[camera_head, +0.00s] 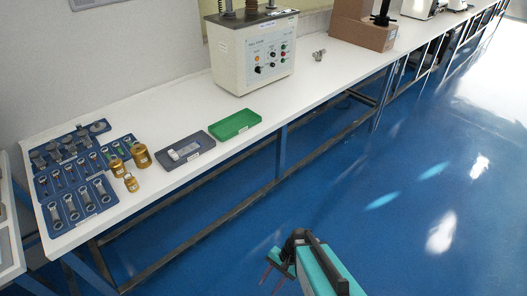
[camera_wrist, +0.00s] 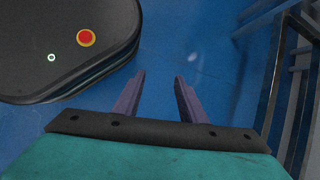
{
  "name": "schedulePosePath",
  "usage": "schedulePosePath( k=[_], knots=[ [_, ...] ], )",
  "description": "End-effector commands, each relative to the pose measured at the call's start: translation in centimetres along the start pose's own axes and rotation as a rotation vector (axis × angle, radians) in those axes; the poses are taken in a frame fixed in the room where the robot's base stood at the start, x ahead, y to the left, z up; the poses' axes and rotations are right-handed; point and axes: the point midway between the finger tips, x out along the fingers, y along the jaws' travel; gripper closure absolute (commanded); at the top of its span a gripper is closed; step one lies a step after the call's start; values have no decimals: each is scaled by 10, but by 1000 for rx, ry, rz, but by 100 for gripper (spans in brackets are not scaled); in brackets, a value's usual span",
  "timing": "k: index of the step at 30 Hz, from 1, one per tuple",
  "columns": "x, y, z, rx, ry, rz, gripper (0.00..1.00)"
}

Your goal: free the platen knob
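The beige hardness tester (camera_head: 254,52) stands on the white bench, with knobs and buttons on its front panel and column parts above, cut off by the top edge. I cannot tell which part is the platen knob. A small grey metal piece (camera_head: 319,55) lies on the bench right of the tester; its kind is unclear. My gripper (camera_head: 273,277) is low over the blue floor in front of the bench, well away from the tester. In the wrist view its two purple fingers (camera_wrist: 160,85) stand apart with only floor between them.
The white bench (camera_head: 150,112) carries blue trays of metal parts (camera_head: 85,208), brass weights (camera_head: 140,156), a grey tray (camera_head: 200,151), a green tray (camera_head: 250,119) and a cardboard box (camera_head: 362,32). Blue bench legs (camera_head: 282,152) stand below. The blue floor (camera_head: 420,190) is clear.

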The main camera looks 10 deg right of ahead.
Motion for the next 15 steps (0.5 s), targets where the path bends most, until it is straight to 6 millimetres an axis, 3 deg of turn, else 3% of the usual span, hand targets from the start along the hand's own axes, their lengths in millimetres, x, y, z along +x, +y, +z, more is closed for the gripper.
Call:
schedulePosePath(
  k=[1,6,10,15],
  knots=[
    [7,22,8,-49,3,60,62],
    [17,88,15,-252,10,263,62],
    [14,122,15,-403,4,387,62],
    [6,144,10,-539,-9,475,62]
  ],
)
